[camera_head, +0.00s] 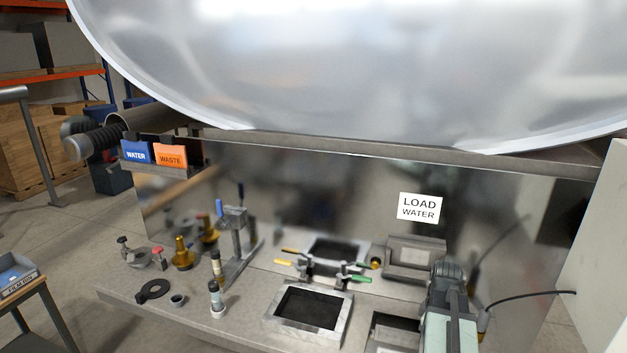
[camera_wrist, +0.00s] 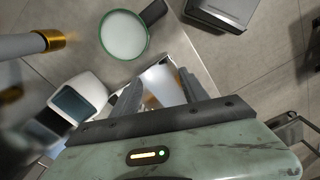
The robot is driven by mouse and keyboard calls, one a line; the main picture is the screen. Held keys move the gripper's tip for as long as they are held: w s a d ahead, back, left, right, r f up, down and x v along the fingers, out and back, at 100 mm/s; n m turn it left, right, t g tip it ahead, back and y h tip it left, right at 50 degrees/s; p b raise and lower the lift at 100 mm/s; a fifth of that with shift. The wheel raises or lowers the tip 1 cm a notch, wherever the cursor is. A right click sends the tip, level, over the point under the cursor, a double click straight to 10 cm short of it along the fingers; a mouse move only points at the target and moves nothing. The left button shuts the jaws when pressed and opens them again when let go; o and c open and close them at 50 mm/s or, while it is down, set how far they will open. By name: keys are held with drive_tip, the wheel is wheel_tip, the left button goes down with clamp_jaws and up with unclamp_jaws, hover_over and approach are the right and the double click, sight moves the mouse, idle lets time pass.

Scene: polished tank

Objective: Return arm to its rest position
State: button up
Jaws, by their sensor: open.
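My gripper (camera_wrist: 157,88) shows in the wrist view with its two grey fingers apart and nothing held between them. Its pale green body (camera_wrist: 185,155) fills the bottom of that view, with a small lit indicator. In the head view, part of my arm (camera_head: 450,335), pale green with a dark grey joint, stands at the lower right in front of the steel bench (camera_head: 235,330). The fingers cannot be made out there.
Behind the bench is a large polished tank (camera_head: 350,70). The bench holds square openings (camera_head: 310,308), coloured-handled clamps and small bottles (camera_head: 216,298). In the wrist view, a round green-rimmed disc (camera_wrist: 124,35) and a white box (camera_wrist: 75,102) lie beyond the fingers.

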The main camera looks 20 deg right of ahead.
drive_tip(key=w+a+f, duration=0.1)
drive_tip(key=w+a, duration=0.1)
drive_tip(key=a, duration=0.3)
drive_tip(key=w+a+f+m+b, duration=0.1)
drive_tip(key=w+a, duration=0.1)
drive_tip(key=a, duration=0.3)
drive_tip(key=w+a+f+m+b, duration=0.1)
drive_tip(key=w+a, duration=0.1)
drive_tip(key=a, duration=0.3)
drive_tip(key=shift+w, duration=0.15)
drive_tip(key=w+a+f+m+b, duration=0.1)
drive_tip(key=a+m, duration=0.3)
drive_tip(key=a, duration=1.6)
drive_tip(key=shift+w+a+f+b, duration=0.25)
drive_tip(key=shift+w+f+b, duration=0.15)
drive_tip(key=shift+f+b, duration=0.35)
